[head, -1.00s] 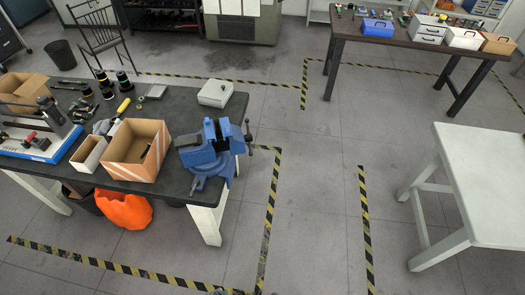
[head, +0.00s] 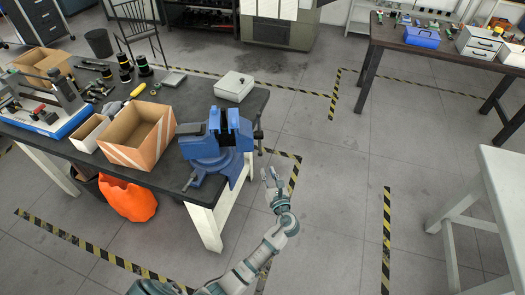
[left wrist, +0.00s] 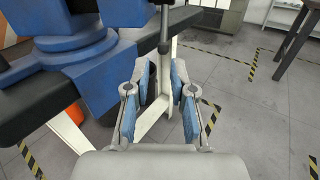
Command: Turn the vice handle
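The blue vice (head: 216,147) is mounted on the right corner of the dark workbench. It also fills the upper left of the left wrist view (left wrist: 72,50). Its dark handle (head: 258,138) is on the vice's right side. In the left wrist view the handle (left wrist: 163,25) hangs as a dark rod with a knob at its lower end, just ahead of and above my fingers. My left gripper (head: 270,176) is right of and below the vice, apart from the handle. In the left wrist view its two fingers (left wrist: 163,90) are spread and empty. My right gripper is not in view.
The workbench (head: 255,103) carries an open cardboard box (head: 140,135), a white case (head: 233,86) and tools. An orange bag (head: 128,198) sits beneath it. A white table (head: 505,185) stands at right. The floor between the tables is clear.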

